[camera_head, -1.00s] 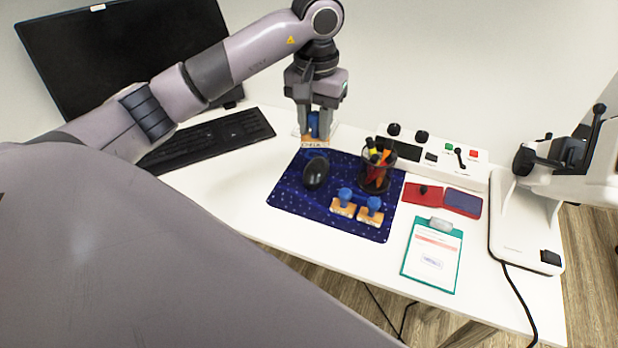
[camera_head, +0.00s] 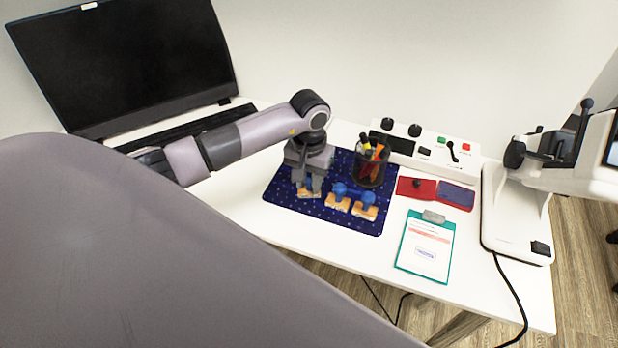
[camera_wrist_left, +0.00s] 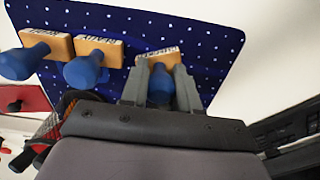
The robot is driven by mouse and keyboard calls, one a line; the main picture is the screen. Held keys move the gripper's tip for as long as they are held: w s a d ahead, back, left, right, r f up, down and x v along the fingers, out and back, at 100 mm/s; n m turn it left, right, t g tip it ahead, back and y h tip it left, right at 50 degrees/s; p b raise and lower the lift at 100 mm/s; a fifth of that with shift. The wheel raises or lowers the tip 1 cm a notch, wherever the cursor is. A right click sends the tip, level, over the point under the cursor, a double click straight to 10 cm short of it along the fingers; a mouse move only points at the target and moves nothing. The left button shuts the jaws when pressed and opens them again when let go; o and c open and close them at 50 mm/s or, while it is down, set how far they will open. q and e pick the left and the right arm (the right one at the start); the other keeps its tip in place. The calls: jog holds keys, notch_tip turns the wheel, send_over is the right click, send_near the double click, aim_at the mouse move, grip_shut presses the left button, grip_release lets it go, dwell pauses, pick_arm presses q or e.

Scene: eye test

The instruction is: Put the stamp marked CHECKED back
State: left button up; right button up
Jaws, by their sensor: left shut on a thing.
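My left gripper (camera_head: 308,184) is shut on the blue handle of a wooden stamp (camera_head: 310,192), over the front left part of the dark blue mat (camera_head: 350,226). In the left wrist view the held stamp (camera_wrist_left: 159,90) is between the fingers, its wooden top edge and part of its label showing. I cannot tell whether its base touches the mat. Two similar blue-handled stamps, the middle one (camera_head: 338,203) and the right one (camera_head: 364,210), stand on the mat beside it, in a rough row with it. My right gripper is not in view.
A pen cup (camera_head: 370,166) stands at the mat's back right. A red ink pad (camera_head: 416,187), a clipboard (camera_head: 426,248), a white control box (camera_head: 425,150) and a white machine (camera_head: 515,215) lie to the right. A monitor (camera_head: 120,65) and keyboard (camera_head: 185,128) are at left.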

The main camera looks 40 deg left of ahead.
aim_at(309, 175)
pick_arm(q)
jog(key=shift+f, duration=0.2)
jog(key=o, duration=0.9)
jog(key=shift+c, duration=0.2)
jog(key=shift+r, duration=0.1)
jog(key=shift+r, duration=0.15)
notch_tip(309, 175, up, 12)
jog(key=b, duration=0.1)
jog(key=shift+d, duration=0.1)
